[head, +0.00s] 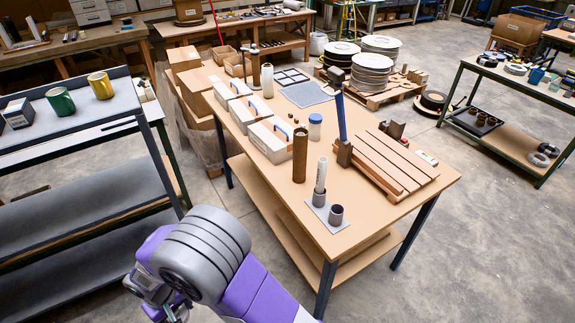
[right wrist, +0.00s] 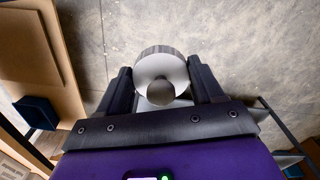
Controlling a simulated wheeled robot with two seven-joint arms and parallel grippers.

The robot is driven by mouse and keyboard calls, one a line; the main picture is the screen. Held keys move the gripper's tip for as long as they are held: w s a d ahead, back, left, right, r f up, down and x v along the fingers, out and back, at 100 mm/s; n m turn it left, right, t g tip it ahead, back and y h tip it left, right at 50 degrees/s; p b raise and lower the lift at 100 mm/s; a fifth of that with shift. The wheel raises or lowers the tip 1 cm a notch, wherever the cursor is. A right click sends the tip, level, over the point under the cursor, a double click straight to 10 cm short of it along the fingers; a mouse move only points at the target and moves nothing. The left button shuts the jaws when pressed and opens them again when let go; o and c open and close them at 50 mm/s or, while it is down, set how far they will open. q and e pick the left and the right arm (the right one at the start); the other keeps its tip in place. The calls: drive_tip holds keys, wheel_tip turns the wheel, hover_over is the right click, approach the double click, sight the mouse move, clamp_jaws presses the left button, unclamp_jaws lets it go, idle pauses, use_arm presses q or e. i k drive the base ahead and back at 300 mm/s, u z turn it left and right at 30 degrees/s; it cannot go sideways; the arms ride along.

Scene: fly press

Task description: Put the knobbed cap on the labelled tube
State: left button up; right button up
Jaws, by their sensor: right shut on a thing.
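In the right wrist view a pale round cap (right wrist: 158,66) with a darker side and a round grey knob sits between the two dark fingers of my right gripper (right wrist: 160,78), which is shut on it. The knob faces the camera. In the head view a slim white tube (head: 320,176) stands upright in a dark socket on a grey plate (head: 319,207) near the table's front edge; any print on it is too small to read. An empty-looking dark cup (head: 336,214) stands beside it. My left gripper is not seen.
A tall brown tube (head: 299,156) stands behind and left of the white tube. White boxes (head: 268,140) line the left side. My purple arm crosses the lower left.

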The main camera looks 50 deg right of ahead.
sight(299, 143)
drive_tip(key=z, duration=1.85)
drive_tip(key=i, duration=0.15)
